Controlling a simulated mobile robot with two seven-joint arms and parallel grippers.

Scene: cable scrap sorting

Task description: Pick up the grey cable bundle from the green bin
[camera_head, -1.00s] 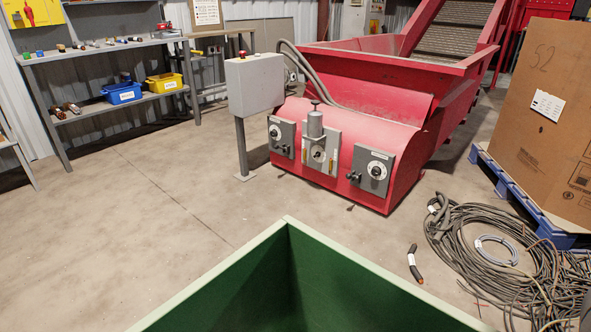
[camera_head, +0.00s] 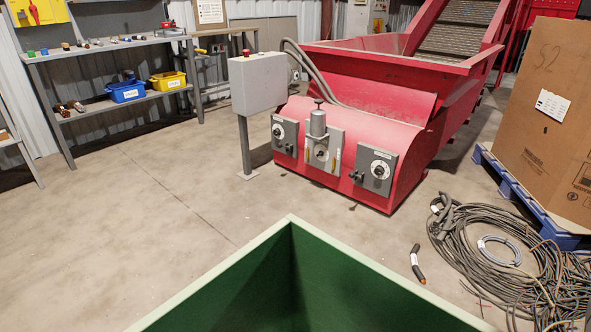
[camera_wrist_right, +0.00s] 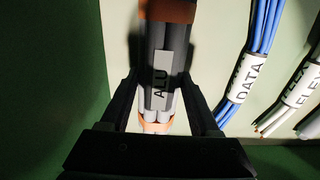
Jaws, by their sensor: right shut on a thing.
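The grey cable bundle (camera_wrist_right: 157,92) has a label reading ALU and orange-brown bands near its two ends. In the right wrist view it lies lengthwise between the fingers of my right gripper (camera_wrist_right: 160,85), which is shut on it. The green bin (camera_head: 345,285) shows at the bottom of the head view, with only its far corner and upper inner walls visible. Its floor and contents are out of the head view. My left gripper is in neither view.
In the right wrist view, a blue bundle labelled DATA (camera_wrist_right: 247,75) and pale bundles labelled FLEX (camera_wrist_right: 292,90) lie to the right. A red machine (camera_head: 345,150) stands beyond the bin. A loose cable coil (camera_head: 490,255) lies on the floor at right. Floor at left is clear.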

